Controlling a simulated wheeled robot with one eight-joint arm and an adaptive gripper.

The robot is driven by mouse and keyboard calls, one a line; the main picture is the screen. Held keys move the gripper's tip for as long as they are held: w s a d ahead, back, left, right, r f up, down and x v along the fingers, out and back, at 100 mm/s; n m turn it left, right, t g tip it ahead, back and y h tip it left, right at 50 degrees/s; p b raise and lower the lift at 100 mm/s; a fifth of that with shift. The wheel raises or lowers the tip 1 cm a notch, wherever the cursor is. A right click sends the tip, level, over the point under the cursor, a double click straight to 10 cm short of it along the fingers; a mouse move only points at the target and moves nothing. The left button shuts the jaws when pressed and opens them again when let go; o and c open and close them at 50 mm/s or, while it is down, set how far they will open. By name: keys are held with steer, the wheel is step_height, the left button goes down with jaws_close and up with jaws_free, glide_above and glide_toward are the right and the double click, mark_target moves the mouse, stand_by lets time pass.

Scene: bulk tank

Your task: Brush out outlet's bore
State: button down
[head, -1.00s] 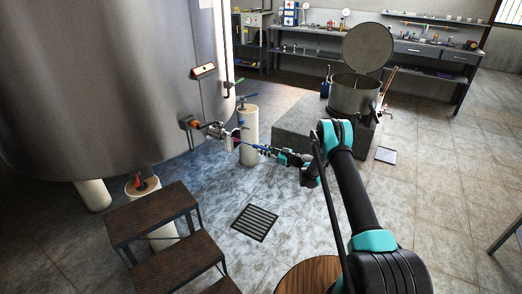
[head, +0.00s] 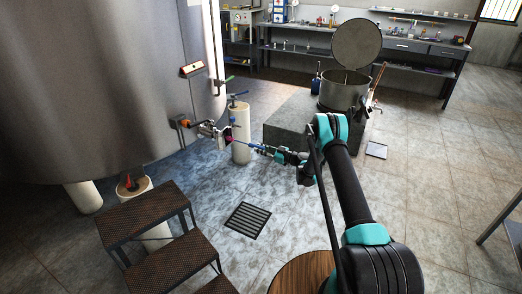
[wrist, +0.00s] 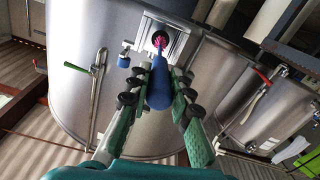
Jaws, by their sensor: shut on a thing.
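My gripper (wrist: 158,82) is shut on the blue handle (wrist: 158,94) of a brush. I cannot tell how far the bristles are inside the bore. In the head view the outlet (head: 208,129) juts from the lower side of the steel tank (head: 100,80). My gripper (head: 274,152) is to its right, with the thin blue brush pointing left at its mouth.
Metal steps (head: 150,215) stand below the tank at left. A pale tank leg (head: 240,135) stands just behind the outlet. A floor drain (head: 248,219) lies in front. A grey block (head: 292,130) bears an open pot (head: 343,92). Floor at right is mostly clear.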

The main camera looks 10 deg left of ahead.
mark_target(251, 145)
steer(key=shift+x, duration=3)
steer(key=shift+d, duration=0.15)
steer(key=shift+v, duration=3.15)
steer(key=shift+s+d, duration=0.1)
steer(key=v, duration=0.6)
steer(key=shift+d, duration=0.35)
steer(key=shift+s, duration=0.15)
